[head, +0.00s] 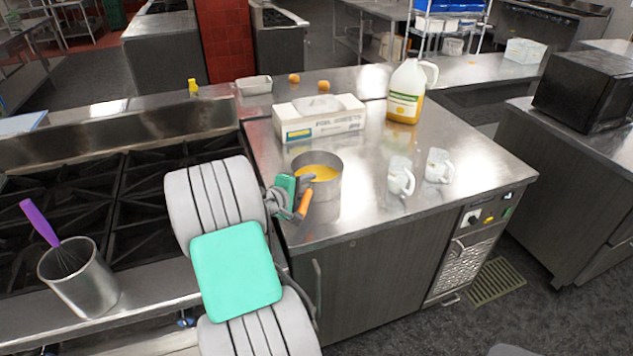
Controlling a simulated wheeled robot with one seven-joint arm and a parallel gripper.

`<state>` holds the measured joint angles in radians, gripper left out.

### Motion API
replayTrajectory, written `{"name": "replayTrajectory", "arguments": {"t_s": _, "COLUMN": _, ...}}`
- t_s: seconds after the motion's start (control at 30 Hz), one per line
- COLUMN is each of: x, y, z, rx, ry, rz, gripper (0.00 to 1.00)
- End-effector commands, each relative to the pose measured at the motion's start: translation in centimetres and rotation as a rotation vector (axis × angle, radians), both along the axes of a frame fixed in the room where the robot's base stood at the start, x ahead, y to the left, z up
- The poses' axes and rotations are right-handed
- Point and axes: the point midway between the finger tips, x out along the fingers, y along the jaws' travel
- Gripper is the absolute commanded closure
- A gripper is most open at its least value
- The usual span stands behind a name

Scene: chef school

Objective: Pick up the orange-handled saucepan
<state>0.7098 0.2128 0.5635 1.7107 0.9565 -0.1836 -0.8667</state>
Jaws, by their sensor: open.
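The orange-handled saucepan (328,186) stands upright on the steel counter, near its left front edge. It is a grey metal pan with yellow-orange contents. Its orange handle (304,206) points toward the front. My gripper (304,182) is open at the pan's left front side, close to where the handle meets the pan. The gripper overlaps part of the pan's wall and the handle's base in the picture. I cannot tell whether the fingers touch the pan or straddle the handle.
Behind the pan is a white foil-sheets box (320,117). Left are stove grates (140,195) and a metal container (80,280) with a purple-handled whisk (42,224). The counter's right front is clear.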

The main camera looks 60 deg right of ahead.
Motion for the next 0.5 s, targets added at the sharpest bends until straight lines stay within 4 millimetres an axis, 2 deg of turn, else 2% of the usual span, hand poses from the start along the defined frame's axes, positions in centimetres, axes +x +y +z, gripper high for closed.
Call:
{"name": "replayTrajectory", "arguments": {"t_s": 0.2, "x": 0.08, "y": -0.12, "z": -0.09, "rx": 0.000, "ry": -0.002, "rz": 0.002, "gripper": 0.60}}
{"name": "replayTrajectory", "arguments": {"t_s": 0.5, "x": 0.09, "y": -0.08, "z": -0.07, "rx": 0.001, "ry": -0.002, "rz": 0.001, "gripper": 0.85}}
